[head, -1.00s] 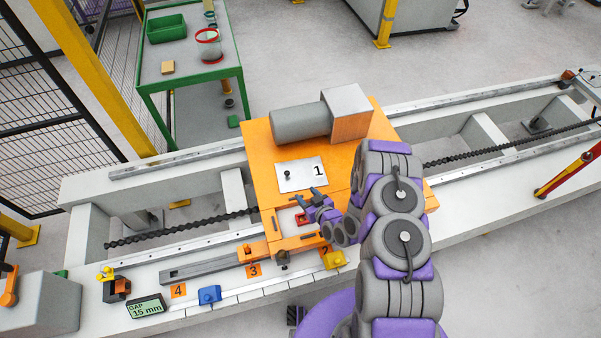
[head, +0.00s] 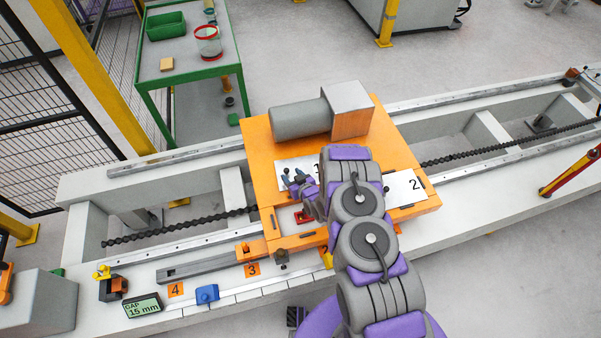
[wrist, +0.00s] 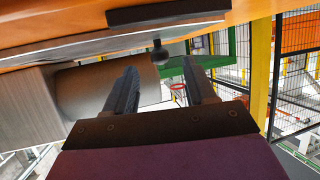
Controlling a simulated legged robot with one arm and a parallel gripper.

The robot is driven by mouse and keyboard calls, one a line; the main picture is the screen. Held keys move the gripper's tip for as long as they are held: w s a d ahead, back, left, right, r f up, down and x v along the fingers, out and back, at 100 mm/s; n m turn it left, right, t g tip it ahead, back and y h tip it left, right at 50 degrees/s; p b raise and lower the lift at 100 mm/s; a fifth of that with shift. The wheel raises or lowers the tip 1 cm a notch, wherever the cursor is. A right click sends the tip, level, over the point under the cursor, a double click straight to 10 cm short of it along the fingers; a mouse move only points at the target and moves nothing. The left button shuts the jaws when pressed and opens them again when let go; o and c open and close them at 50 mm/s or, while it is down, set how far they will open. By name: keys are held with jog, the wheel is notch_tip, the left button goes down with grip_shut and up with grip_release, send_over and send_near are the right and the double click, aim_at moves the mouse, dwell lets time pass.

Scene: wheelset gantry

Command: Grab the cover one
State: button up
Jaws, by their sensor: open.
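Cover one (head: 297,164) is a pale plate marked 1, with a small dark knob, lying on the orange carriage (head: 262,160). My gripper (head: 292,178) is open over the cover's near side, close to the knob, and my arm hides part of the plate. In the wrist view, my open fingers (wrist: 161,90) reach toward the dark round knob (wrist: 160,54), which shows between and just beyond the fingertips. The knob looks free of the fingers. The cover (wrist: 100,48) is seen edge-on there.
A second cover (head: 407,188), marked 2, lies on the carriage right of my arm. A grey motor with a box end (head: 346,110) stands behind cover one. An opening with a red part (head: 304,216) is in front. A green table (head: 187,62) stands beyond the gantry.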

aim_at(288, 172)
jog(key=x, duration=0.3)
jog(key=shift+w+a+f+b, duration=0.15)
jog(key=shift+w+b, duration=0.1)
jog(key=shift+b, duration=0.15)
jog(key=shift+w+a, duration=0.25)
jog(key=shift+a, duration=0.05)
jog(key=shift+d, duration=0.1)
jog(key=shift+d, duration=0.15)
jog(key=shift+c, duration=1.3)
grip_shut()
